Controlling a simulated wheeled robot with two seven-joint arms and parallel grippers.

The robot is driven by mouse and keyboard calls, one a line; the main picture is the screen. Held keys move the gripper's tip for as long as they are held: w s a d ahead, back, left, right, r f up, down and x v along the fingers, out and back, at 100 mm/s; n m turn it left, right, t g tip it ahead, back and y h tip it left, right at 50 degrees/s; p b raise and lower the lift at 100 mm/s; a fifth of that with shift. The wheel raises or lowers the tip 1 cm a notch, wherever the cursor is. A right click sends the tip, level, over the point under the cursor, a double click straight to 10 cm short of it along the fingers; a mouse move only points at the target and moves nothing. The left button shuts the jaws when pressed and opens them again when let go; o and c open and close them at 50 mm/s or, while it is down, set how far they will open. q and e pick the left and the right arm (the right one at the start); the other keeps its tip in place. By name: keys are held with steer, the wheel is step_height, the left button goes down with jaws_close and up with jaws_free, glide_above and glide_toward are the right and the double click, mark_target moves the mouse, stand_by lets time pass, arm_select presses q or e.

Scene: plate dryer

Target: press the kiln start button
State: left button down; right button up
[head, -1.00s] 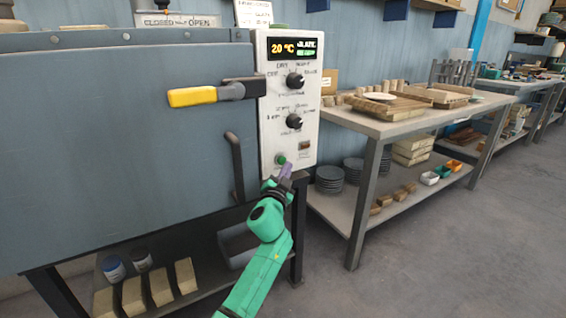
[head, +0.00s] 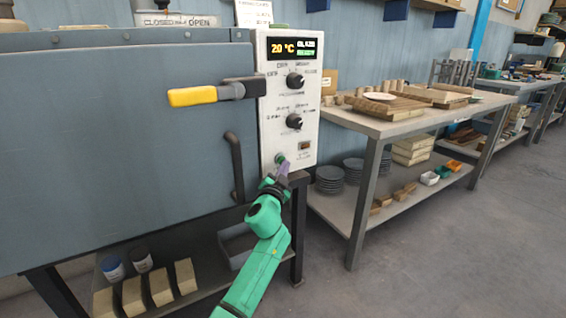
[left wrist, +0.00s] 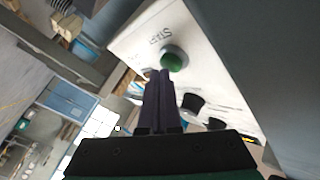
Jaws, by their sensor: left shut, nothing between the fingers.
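The kiln (head: 110,140) fills the left of the head view, with a white control panel (head: 312,75) on its right side. The round green start button (head: 279,158) sits low on the panel. It also shows in the left wrist view (left wrist: 173,59), beside printed letters. My left gripper (head: 284,168) is shut and empty, its purple fingers at the lower panel just below and right of the button. In the left wrist view the fingertips (left wrist: 158,74) appear close beside the button's edge; whether they touch it I cannot tell. My right gripper is not in view.
A dark door handle (head: 235,165) stands left of the button, and a yellow-ended lever (head: 205,95) sits higher on the kiln. Two black knobs (head: 294,121) are above the button. A workbench (head: 390,127) stands to the right. The floor in front is clear.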

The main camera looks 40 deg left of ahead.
arm_select(q)
steer(key=shift+a, duration=0.25)
steer(key=shift+d, duration=0.1)
stand_by(0.4)
steer(key=shift+s+d, duration=0.2)
steer(key=shift+d, duration=0.6)
steer(key=d, duration=0.1)
steer(key=s+d, duration=0.1)
steer(key=d, duration=0.2)
steer(key=shift+s+d, duration=0.25)
steer(key=shift+d, duration=0.15)
stand_by(0.4)
